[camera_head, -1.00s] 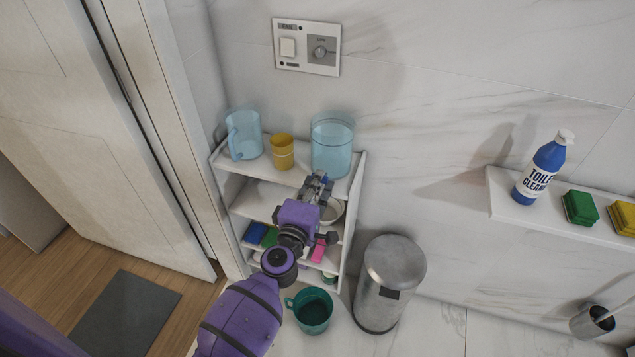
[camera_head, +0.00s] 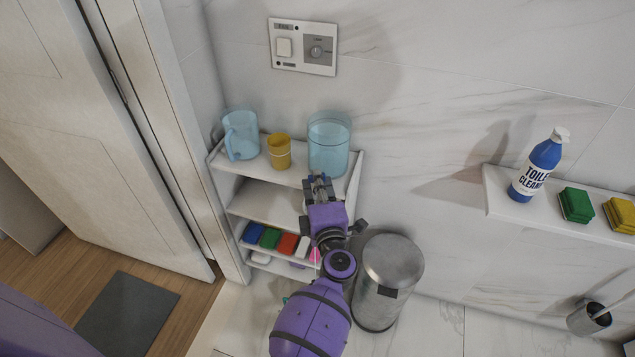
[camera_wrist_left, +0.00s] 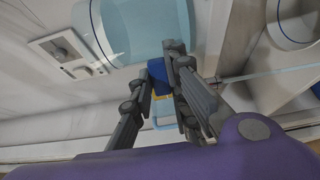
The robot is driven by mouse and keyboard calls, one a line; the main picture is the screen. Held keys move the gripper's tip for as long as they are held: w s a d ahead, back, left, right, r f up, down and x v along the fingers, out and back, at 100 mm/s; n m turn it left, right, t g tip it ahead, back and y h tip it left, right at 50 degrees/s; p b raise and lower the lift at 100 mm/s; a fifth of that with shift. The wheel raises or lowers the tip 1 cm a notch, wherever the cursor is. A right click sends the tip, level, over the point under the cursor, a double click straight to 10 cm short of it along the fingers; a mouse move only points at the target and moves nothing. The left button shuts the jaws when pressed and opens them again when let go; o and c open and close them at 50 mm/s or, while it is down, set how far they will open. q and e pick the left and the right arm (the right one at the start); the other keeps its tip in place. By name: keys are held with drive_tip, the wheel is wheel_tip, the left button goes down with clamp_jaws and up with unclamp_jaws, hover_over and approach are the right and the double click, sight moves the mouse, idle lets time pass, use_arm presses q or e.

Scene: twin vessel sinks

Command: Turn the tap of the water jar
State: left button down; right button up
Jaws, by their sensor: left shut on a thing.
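The water jar (camera_head: 329,147) is a clear light-blue cylinder on the right end of the top shelf. It also shows in the left wrist view (camera_wrist_left: 145,28), tilted by the camera. Its blue tap (camera_wrist_left: 157,74) is low on the jar's front, between the fingers in the left wrist view. My left gripper (camera_head: 320,182) is at the front edge of the shelf below the jar. In the left wrist view, the gripper (camera_wrist_left: 160,68) is shut on the tap, and its fingers partly hide it. My right gripper is not in view.
A blue pitcher (camera_head: 241,137) and a yellow cup (camera_head: 279,153) stand left of the jar on the white shelf unit (camera_head: 268,203). Colored blocks, including a red one (camera_head: 287,244), lie on a lower shelf. A metal bin (camera_head: 390,275) stands close right of my arm.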

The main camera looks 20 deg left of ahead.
use_arm(q)
drive_tip(key=c, duration=1.7)
unclamp_jaws()
drive_tip(key=v, duration=0.7)
drive_tip(key=shift+s+d, duration=0.15)
drive_tip(key=shift+s, duration=0.1)
